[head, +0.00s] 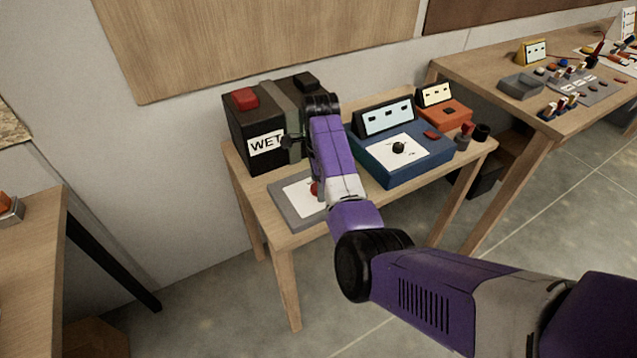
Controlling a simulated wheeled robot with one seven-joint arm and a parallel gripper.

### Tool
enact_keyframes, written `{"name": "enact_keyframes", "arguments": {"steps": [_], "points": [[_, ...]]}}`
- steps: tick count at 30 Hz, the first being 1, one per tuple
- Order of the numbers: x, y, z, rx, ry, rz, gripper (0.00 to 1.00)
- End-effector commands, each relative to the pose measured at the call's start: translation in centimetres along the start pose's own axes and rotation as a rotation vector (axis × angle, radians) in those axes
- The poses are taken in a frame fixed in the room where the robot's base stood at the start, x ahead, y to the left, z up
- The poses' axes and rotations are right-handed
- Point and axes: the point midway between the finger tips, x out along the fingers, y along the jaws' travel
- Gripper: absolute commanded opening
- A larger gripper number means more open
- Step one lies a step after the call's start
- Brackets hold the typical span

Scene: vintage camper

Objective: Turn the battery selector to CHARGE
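A blue unit (385,172) on the small wooden table has a black knob (398,147) on a white plate and a panel of pale windows. A grey panel (284,214) with a white plate lies at the table's front left, with a red knob (314,188) partly hidden by my arm. I cannot read any CHARGE mark, nor tell which knob is the battery selector. My gripper (298,143) is mostly hidden behind my purple arm, in front of the black battery and above the grey panel. Its finger opening and any contact cannot be made out.
The black battery (245,128), labelled WET, has a red terminal cap and stands at the back left. An orange unit (447,113) stands behind the blue one. Another bench (475,72) holds several small parts.

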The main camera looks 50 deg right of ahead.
Motion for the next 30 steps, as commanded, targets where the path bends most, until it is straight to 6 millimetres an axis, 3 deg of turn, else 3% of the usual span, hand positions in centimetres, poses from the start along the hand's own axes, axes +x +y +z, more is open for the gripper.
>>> {"name": "enact_keyframes", "arguments": {"steps": [8,17,30], "points": [[0.15,0.0,0.02,0.0,0.0,0.0,0.58],[0.12,0.0,0.03,-0.001,0.0,0.0,0.0],[-0.13,-0.06,0.0,-0.101,-0.007,0.0,0.0]]}}
